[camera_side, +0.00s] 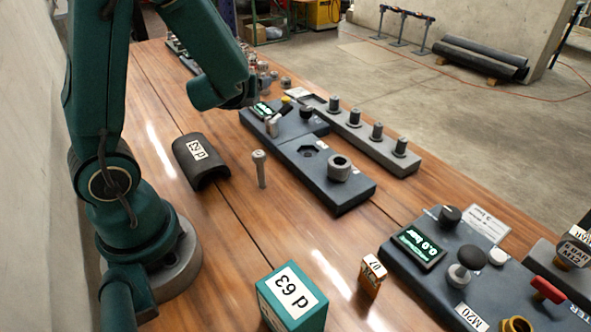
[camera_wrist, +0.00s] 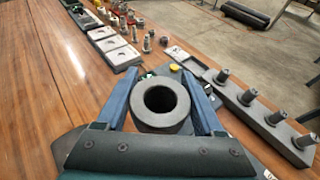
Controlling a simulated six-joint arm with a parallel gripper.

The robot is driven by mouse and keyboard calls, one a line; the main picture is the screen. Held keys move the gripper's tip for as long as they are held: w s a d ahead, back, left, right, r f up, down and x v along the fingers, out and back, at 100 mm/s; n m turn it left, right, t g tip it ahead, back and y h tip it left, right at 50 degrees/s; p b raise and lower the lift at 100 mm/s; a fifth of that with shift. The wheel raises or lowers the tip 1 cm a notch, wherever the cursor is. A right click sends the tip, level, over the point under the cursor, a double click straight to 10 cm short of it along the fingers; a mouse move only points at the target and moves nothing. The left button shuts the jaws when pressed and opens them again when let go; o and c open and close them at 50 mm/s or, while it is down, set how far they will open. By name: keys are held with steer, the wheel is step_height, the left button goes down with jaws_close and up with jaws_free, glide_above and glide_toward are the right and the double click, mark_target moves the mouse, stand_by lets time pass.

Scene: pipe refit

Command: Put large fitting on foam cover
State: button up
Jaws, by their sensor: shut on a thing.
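In the wrist view my gripper (camera_wrist: 165,105) is shut on the large fitting (camera_wrist: 160,122), a thick grey ring with its round hole facing up, between the two blue fingers. In the side view my wrist hangs over the far end of the dark fixture, and the fingers and held piece cannot be made out. The foam cover (camera_side: 212,172), a black half-round shell with a white label, lies arched side up on the table, left of the fixture. A grey hex fitting (camera_side: 340,168) shows on the fixture's near end; I cannot tell whether it is the held one.
The dark fixture (camera_side: 318,188) has a hex recess and a display. A rail with several pegs (camera_side: 388,150) runs along its right. A grey bolt (camera_side: 260,170) stands between cover and fixture. A teal block (camera_side: 290,300) and a console (camera_side: 445,275) are nearer.

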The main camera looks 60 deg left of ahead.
steer(key=s+a+r+n+g+y, duration=0.1)
steer(key=s+a+n+g+y, duration=0.2)
steer(key=s+a+n+g, duration=0.3)
steer(key=n+g, duration=0.7)
steer(key=g, duration=0.2)
glide_above(188, 146)
step_height(188, 146, down, 2)
steer(key=shift+h, duration=0.3)
steer(key=shift+f, duration=4.05)
steer(key=shift+f, duration=0.1)
steer(key=o, duration=1.4)
